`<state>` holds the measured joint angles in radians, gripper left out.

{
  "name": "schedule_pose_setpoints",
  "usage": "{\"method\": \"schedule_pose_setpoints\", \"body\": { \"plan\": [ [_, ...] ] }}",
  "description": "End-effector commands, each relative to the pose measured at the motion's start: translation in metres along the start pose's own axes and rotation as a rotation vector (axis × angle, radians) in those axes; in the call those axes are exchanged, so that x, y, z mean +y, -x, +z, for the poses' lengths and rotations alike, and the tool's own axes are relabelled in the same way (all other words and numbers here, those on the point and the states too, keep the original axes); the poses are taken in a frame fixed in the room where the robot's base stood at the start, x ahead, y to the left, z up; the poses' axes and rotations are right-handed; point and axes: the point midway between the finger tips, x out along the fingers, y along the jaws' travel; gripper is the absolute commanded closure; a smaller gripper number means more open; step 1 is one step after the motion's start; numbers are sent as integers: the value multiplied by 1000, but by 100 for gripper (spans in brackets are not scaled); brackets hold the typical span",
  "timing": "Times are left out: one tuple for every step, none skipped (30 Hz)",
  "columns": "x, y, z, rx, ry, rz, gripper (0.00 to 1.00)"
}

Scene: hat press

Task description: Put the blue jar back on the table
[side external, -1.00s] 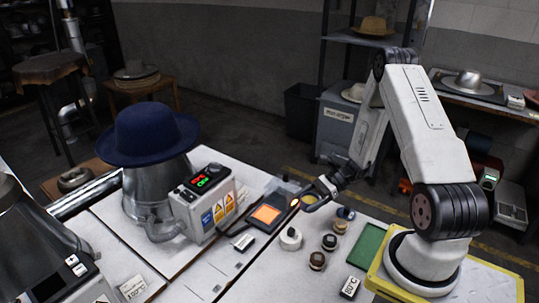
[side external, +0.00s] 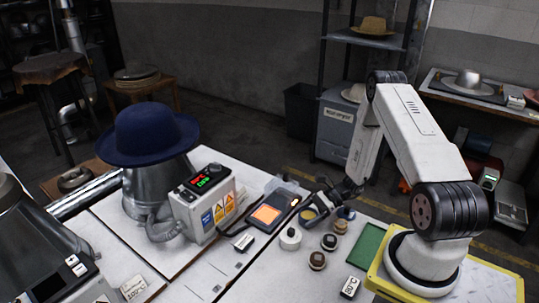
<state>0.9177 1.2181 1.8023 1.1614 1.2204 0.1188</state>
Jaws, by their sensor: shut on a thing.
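My gripper (side external: 326,199) is shut on the blue jar (side external: 310,215), a small round dark-bluish jar with a yellowish top. It is held at the work table's (side external: 262,262) far side, just right of the device with the orange screen. The jar looks close to the table top; I cannot tell whether it touches. The fingers partly hide it.
A small dark-blue item (side external: 346,213) stands right of the held jar. Nearby are a white-lidded jar (side external: 290,239), several brown or dark jars (side external: 329,242) and a green mat (side external: 366,245). The orange-screen device (side external: 266,213) is close on the left.

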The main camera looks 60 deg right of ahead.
Motion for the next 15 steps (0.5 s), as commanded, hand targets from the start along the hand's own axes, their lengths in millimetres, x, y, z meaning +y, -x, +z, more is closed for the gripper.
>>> {"method": "schedule_pose_setpoints", "body": {
  "plan": [
    [0,-1,-2,-1,0,0,100],
    [0,-1,-3,-1,0,-1,100],
    [0,-2,-4,-1,1,-1,100],
    [0,-2,-4,-1,1,-1,100],
    [0,-2,-4,-1,1,-1,100],
    [0,-2,-4,-1,1,-1,100],
    [0,-2,-4,-1,1,-1,100],
    [0,-2,-4,-1,1,-1,100],
    [0,-2,-4,-1,1,-1,100],
    [0,-2,-4,-1,1,-1,100],
    [0,-2,-4,-1,1,-1,100],
    [0,-2,-4,-1,0,-1,100],
    [0,-2,-5,-1,0,-1,100],
    [0,-2,-5,-1,0,-1,100],
    [0,-3,-6,-1,0,-1,100]
  ]
}}
